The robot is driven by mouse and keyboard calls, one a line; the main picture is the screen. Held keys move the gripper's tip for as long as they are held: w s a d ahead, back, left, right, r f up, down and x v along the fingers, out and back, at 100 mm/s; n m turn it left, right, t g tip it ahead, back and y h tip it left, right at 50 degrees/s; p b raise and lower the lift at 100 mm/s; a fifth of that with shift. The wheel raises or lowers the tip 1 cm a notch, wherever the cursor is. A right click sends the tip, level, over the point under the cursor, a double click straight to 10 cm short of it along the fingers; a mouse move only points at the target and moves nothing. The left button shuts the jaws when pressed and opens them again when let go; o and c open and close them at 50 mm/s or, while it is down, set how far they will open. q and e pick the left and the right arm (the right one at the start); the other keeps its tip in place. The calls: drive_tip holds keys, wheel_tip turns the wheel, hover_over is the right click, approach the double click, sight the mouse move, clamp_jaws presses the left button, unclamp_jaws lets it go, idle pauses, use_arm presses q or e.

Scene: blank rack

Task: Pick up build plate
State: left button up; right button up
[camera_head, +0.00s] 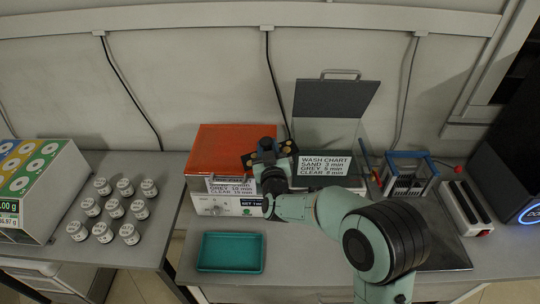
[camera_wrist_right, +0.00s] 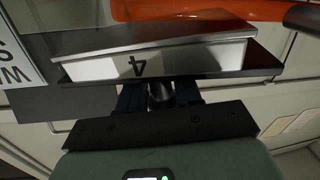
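The build plate (camera_wrist_right: 160,58) shows in the wrist view as a pale block marked "4" with dark plates above and below it. My right gripper (camera_wrist_right: 160,95) has its dark fingers on both sides of a short round stem at the plate's near side and seems shut on it. In the head view the right gripper (camera_head: 268,160) is between the orange-lidded box and the wash station. The dark plate (camera_head: 286,147) with brownish round spots shows around it, partly hidden by the gripper. My left gripper is in neither view.
The orange-lidded box (camera_head: 232,138) stands left of the wash station (camera_head: 345,138), whose grey lid is raised. A blue-framed rack (camera_head: 408,175) stands right. A teal tray (camera_head: 231,251) lies at the front. Several white jars (camera_head: 114,208) stand on the left table.

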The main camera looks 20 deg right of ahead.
clamp_jaws()
